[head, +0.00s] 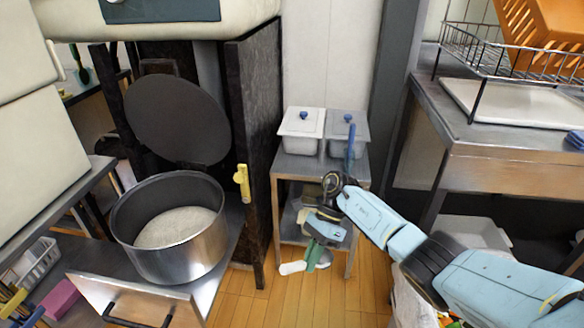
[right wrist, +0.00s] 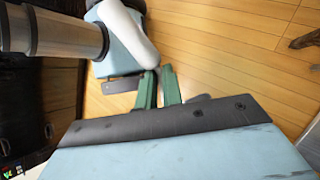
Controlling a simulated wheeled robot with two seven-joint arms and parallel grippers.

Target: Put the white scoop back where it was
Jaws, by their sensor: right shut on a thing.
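My right gripper (head: 312,254) hangs low in front of the small metal side table, green fingers pointing down. It is shut on the white scoop (head: 292,268), whose white end sticks out left of the fingers; a paler part shows to their right. My left gripper is not in view.
A yellow clip-like object (head: 242,183) is on the dark cabinet side. A dish rack (head: 480,50) stands on the right counter. Wooden floor (head: 270,300) lies open below the gripper.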

